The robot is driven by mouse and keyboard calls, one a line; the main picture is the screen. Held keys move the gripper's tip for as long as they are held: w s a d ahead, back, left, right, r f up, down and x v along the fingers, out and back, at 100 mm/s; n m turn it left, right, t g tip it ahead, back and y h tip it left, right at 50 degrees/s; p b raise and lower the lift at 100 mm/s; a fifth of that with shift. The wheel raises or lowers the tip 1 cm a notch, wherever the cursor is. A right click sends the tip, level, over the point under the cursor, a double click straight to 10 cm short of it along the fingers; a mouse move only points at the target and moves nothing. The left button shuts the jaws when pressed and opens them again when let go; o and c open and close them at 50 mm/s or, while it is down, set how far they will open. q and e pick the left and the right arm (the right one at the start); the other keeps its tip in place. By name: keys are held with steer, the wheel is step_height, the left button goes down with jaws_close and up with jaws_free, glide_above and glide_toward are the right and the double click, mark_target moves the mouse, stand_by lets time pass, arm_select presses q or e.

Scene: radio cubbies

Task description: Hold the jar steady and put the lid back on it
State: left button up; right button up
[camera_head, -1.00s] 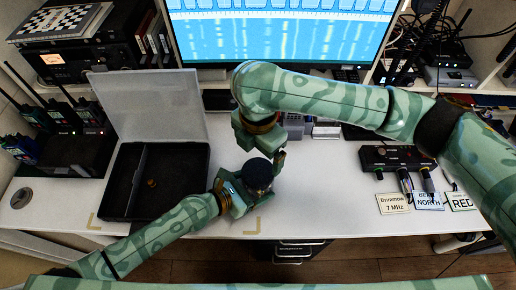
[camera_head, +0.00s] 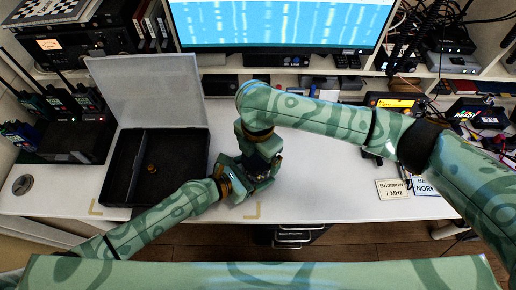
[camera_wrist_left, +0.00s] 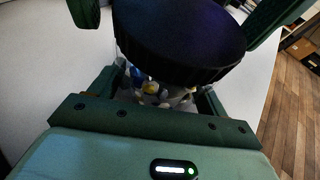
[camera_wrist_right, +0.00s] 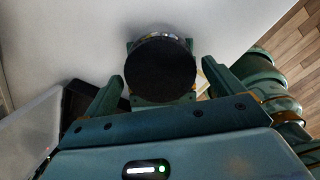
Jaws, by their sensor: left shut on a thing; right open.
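The jar (camera_wrist_left: 150,90) is clear, with small coloured parts inside. My left gripper (camera_head: 246,184) is shut on it, with fingers on both sides in the left wrist view. The wide black lid (camera_wrist_left: 180,38) is on top of the jar; whether it is fully seated I cannot tell. My right gripper (camera_wrist_right: 162,76) is open and points down over the lid. In the right wrist view its fingers are on either side of the round lid (camera_wrist_right: 160,72), apart from it. In the head view my right gripper (camera_head: 262,162) hides most of the jar and lid.
An open black case (camera_head: 125,190) with a raised clear cover stands left of the jar, a small brown object (camera_head: 152,169) inside. A monitor (camera_head: 280,25) and shelf equipment stand behind. Label cards (camera_head: 392,189) lie to the right. The white desk (camera_head: 320,190) right of the jar is mostly clear.

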steer(key=c, duration=1)
steer(key=o, duration=1.2)
steer(key=shift+c, duration=0.2)
step_height(320, 180, up, 12)
arm_select(q)
steer(key=o, duration=1.9)
